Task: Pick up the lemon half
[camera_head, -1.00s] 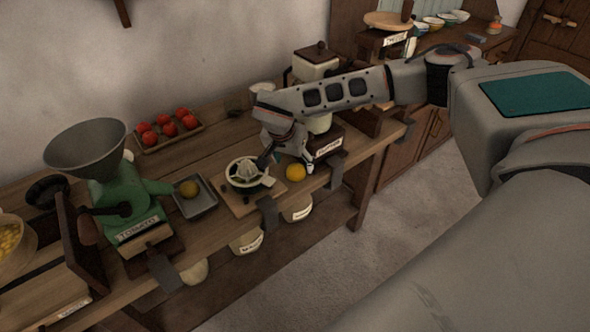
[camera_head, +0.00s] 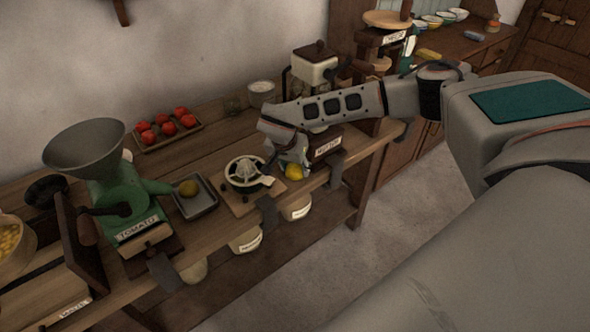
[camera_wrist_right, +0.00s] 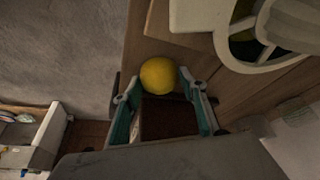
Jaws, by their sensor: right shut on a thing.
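The lemon half (camera_head: 294,172) is yellow and sits near the front edge of the wooden counter, just right of the juicer board. It also shows in the right wrist view as a round yellow shape (camera_wrist_right: 158,75), cut face not visible. My right gripper (camera_head: 289,163) is down over it and partly covers it in the head view. In the right wrist view its teal-padded fingers (camera_wrist_right: 160,88) are on either side of the lemon half, shut on it. I cannot see any clear gap under it. My left gripper is not in view.
A cream juicer (camera_head: 245,172) on a wooden board stands close left of my right gripper. Further left are a small grey tray (camera_head: 197,205) with a yellowish fruit and a green tomato mill (camera_head: 118,200).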

